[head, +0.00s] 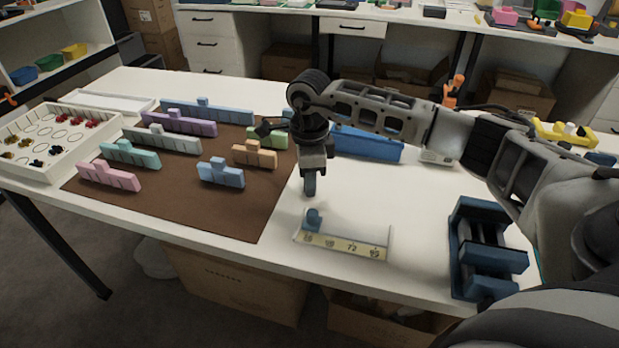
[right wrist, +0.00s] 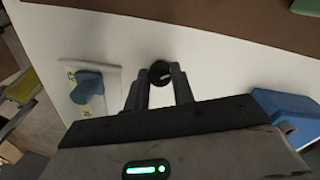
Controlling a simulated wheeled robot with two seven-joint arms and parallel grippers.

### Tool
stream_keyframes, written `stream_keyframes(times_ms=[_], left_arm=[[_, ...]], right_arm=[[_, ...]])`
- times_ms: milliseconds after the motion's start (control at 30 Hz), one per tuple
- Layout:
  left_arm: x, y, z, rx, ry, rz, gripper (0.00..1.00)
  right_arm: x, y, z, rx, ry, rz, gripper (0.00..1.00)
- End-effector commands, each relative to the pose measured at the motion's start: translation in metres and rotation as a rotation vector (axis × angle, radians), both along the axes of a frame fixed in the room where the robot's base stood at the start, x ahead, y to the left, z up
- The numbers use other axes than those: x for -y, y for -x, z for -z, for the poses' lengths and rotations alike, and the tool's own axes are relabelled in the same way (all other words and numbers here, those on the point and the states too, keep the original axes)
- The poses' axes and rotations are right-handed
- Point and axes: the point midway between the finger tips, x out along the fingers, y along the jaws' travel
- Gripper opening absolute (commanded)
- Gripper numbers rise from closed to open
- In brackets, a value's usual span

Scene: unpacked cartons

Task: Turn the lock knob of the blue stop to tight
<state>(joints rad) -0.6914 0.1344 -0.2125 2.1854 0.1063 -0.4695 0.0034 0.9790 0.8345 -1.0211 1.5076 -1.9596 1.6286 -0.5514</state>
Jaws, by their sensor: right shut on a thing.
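The blue stop (head: 313,220) sits at the left end of a pale rail (head: 388,243) with a yellow numbered strip, near the table's front edge. In the right wrist view the blue stop (right wrist: 88,86) lies left of my fingers. My right gripper (head: 309,190) points down just above and behind the stop in the head view, apart from it. In the right wrist view my right gripper (right wrist: 161,84) is shut on a small dark round thing (right wrist: 160,70) at its fingertips. I cannot tell whether this is the lock knob. My left gripper is out of view.
A blue clamp-like block (head: 487,250) stands right of the rail. Several coloured notched blocks lie on a brown mat (head: 215,205). A white tray (head: 50,165) is at the far left. A long blue block (head: 368,144) lies behind my right arm.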

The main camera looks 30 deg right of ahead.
Motion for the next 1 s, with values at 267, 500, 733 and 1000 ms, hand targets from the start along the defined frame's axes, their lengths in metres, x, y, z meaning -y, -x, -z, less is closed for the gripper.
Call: stream_keyframes(times_ms=[267, 500, 733, 1000], left_arm=[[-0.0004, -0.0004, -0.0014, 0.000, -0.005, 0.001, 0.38], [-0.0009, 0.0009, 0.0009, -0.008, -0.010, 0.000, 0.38], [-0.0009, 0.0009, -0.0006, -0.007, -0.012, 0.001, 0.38], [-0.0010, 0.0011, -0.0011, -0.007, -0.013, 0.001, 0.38]], right_arm=[[0.0001, -0.0007, -0.0015, 0.001, 0.000, 0.260, 0.02], [0.0004, -0.0009, -0.0016, 0.001, 0.000, 0.456, 0.02], [0.0006, -0.0010, -0.0015, 0.001, 0.000, 0.588, 0.02], [0.0009, -0.0013, -0.0013, 0.001, 0.000, 0.665, 0.02]])
